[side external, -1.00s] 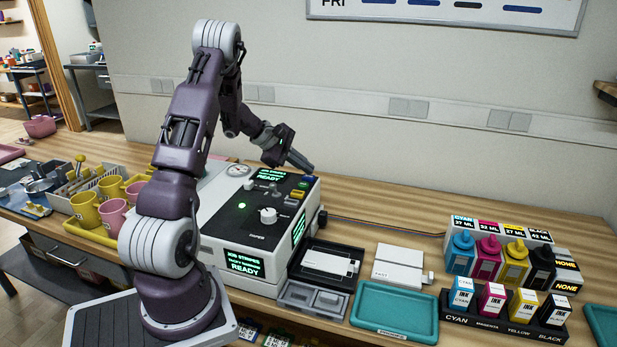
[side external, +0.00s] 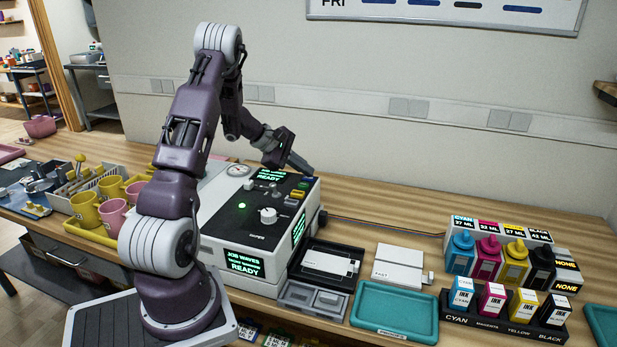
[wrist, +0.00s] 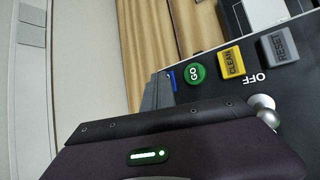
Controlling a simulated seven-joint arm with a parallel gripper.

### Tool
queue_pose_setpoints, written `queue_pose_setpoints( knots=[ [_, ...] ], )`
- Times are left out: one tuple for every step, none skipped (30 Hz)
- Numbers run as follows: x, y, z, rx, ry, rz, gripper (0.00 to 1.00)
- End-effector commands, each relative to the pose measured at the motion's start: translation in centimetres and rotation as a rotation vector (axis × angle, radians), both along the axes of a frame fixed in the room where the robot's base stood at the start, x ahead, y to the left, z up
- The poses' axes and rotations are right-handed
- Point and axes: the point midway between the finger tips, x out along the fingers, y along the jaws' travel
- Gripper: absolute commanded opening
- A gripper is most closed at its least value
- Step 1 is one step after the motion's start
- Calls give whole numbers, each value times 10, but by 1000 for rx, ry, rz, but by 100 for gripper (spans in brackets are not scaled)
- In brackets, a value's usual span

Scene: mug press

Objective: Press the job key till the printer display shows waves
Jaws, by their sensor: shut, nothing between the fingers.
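The printer (side external: 215,240) is a white box with a dark sloping top panel. Its front display (side external: 244,262) reads JOB WAVES and READY in green. The top display (side external: 271,173) also shows WAVES and READY. A blue key (side external: 309,180) sits at the panel's far right corner; in the wrist view only a sliver of this blue key (wrist: 170,78) shows and its label is hidden. My gripper (side external: 312,172) is shut and empty, its tips right at the blue key. I cannot tell whether they touch it.
Beside the blue key are a green GO key (wrist: 195,74), a yellow CLEAN key (wrist: 231,61) and a grey RESET key (wrist: 279,46). A knob (side external: 268,215) stands on the panel. Mugs (side external: 112,213) stand left; a teal tray (side external: 395,337) and ink bottles (side external: 488,252) lie right.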

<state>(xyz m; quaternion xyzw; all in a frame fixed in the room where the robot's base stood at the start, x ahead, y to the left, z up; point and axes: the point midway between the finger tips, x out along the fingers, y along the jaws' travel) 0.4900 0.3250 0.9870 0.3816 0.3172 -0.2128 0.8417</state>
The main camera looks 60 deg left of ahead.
Motion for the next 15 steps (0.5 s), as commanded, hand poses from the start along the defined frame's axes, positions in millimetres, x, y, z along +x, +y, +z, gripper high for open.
queue_pose_setpoints(
  knots=[
    [0, 0, 0, 0, 1, 0, 0],
    [0, 0, 0, 0, 1, 0, 0],
    [0, 0, 0, 0, 1, 0, 0],
    [0, 0, 0, 0, 1, 0, 0],
    [0, 0, 0, 0, 1, 0, 0],
    [0, 0, 0, 0, 1, 0, 0],
    [0, 0, 0, 0, 1, 0, 0],
    [0, 0, 1, 1, 1, 1, 0],
    [0, 0, 2, 1, 1, 1, 0],
    [0, 0, 3, 1, 1, 1, 0],
    [0, 0, 5, 1, 1, 0, 0],
    [0, 0, 7, 1, 0, -1, 0],
    [0, 0, 9, 1, 0, -1, 0],
    [0, 0, 11, 2, -1, -1, 0],
    [0, 0, 13, 2, -1, -1, 0]
  ],
)
